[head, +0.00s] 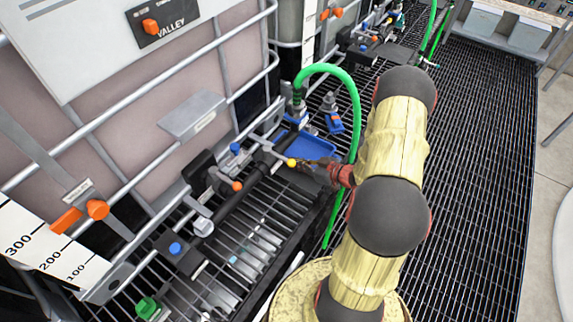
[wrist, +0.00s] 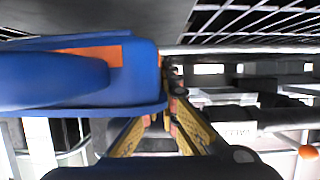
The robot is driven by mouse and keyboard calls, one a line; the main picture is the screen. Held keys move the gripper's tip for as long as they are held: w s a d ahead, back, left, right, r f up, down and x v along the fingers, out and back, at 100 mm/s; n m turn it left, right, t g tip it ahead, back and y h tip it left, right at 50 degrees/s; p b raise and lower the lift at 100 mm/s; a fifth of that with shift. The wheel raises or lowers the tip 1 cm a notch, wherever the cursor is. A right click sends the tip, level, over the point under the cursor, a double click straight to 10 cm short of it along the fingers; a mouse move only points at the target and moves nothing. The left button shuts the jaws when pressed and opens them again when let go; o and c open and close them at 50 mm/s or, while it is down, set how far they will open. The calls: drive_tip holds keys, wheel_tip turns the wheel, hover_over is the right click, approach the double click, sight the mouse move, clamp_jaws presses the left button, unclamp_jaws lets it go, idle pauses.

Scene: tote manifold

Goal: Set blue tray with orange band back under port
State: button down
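The blue tray (head: 308,146) sits among the fittings beneath the green hose in the head view, low and close to the grating. In the wrist view the tray (wrist: 135,85) is large at the left, with its orange band (wrist: 85,55) showing near the top. My gripper (head: 306,164) is at the tray's near edge. In the wrist view its yellow fingers (wrist: 170,108) come close together at the tray's edge and look shut on it, though the tray partly hides the tips. I cannot tell whether the tray rests on the grating.
A green hose (head: 345,85) arches over the tray. A black pipe (head: 245,212) with valves and a yellow knob (head: 291,162) lies beside my gripper. The grated floor (head: 470,150) at the right is clear.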

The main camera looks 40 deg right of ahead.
drive_tip(key=w, duration=0.1)
drive_tip(key=w+a, duration=0.1)
drive_tip(key=w, duration=0.1)
drive_tip(key=shift+w+a, duration=0.1)
drive_tip(key=shift+w, duration=0.2)
drive_tip(key=shift+f+b, duration=0.95)
drive_tip(key=shift+f, duration=0.75)
drive_tip(key=shift+f, duration=0.2)
drive_tip(key=c, duration=2)
unclamp_jaws()
drive_tip(key=shift+c, duration=0.2)
drive_tip(key=shift+r, duration=0.1)
